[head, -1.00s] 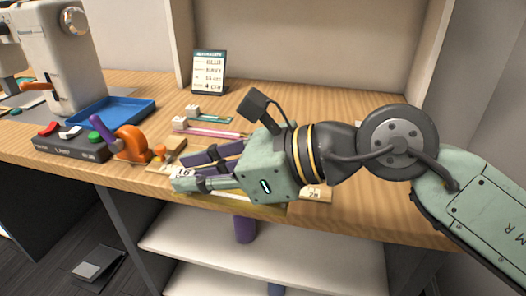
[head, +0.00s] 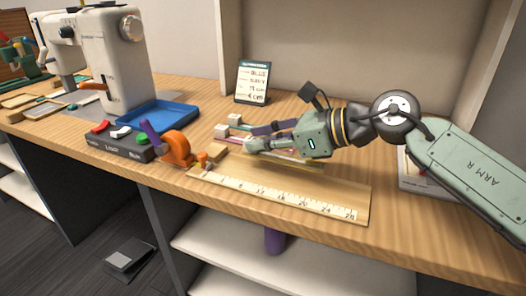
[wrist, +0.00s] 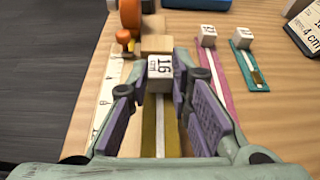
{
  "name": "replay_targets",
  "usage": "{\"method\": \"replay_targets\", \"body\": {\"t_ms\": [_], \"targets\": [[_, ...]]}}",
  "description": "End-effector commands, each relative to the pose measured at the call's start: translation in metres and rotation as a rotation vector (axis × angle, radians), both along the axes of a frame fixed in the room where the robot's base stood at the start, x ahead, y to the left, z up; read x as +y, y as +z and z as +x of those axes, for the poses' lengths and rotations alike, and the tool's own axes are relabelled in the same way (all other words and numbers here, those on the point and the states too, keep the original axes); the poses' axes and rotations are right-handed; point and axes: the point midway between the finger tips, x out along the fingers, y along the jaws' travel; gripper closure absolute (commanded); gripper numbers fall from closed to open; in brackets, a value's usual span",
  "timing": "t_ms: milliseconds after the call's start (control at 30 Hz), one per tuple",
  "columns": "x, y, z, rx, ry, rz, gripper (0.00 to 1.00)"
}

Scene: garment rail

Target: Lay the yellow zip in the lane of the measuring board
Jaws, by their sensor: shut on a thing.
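The yellow zip (wrist: 160,135) is an olive-yellow strip with a pale centre line and a white end block marked 16 cm (wrist: 160,68). My gripper (wrist: 160,90) is shut on it at the block, with purple pads on both sides. In the head view the zip (head: 300,163) runs under my gripper (head: 252,144), along the back side of the measuring board (head: 340,190). The board carries a white numbered scale and also shows at left in the wrist view (wrist: 104,90). I cannot tell whether the zip touches the board.
An orange dispenser (head: 176,149) and a wooden block (head: 217,152) stand at the board's left end. Pink (wrist: 216,80) and teal (wrist: 250,68) zips with white blocks lie behind. A blue tray (head: 158,115), button box (head: 118,142), sewing machine (head: 122,60) and card (head: 252,82) are further off.

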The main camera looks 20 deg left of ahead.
Motion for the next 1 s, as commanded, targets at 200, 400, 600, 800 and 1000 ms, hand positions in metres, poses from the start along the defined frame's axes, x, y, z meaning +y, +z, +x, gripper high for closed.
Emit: {"method": "replay_targets", "body": {"t_ms": [200,400,600,800,1000], "targets": [[0.000,-0.029,-0.001,0.004,0.001,0.000,1.00],[0.000,-0.029,-0.001,0.003,0.001,0.000,1.00],[0.000,-0.031,-0.001,0.001,0.001,0.000,0.75],[0.000,-0.031,-0.001,0.002,0.001,0.000,0.62],[0.000,-0.031,-0.001,0.001,0.001,0.000,0.60]]}}
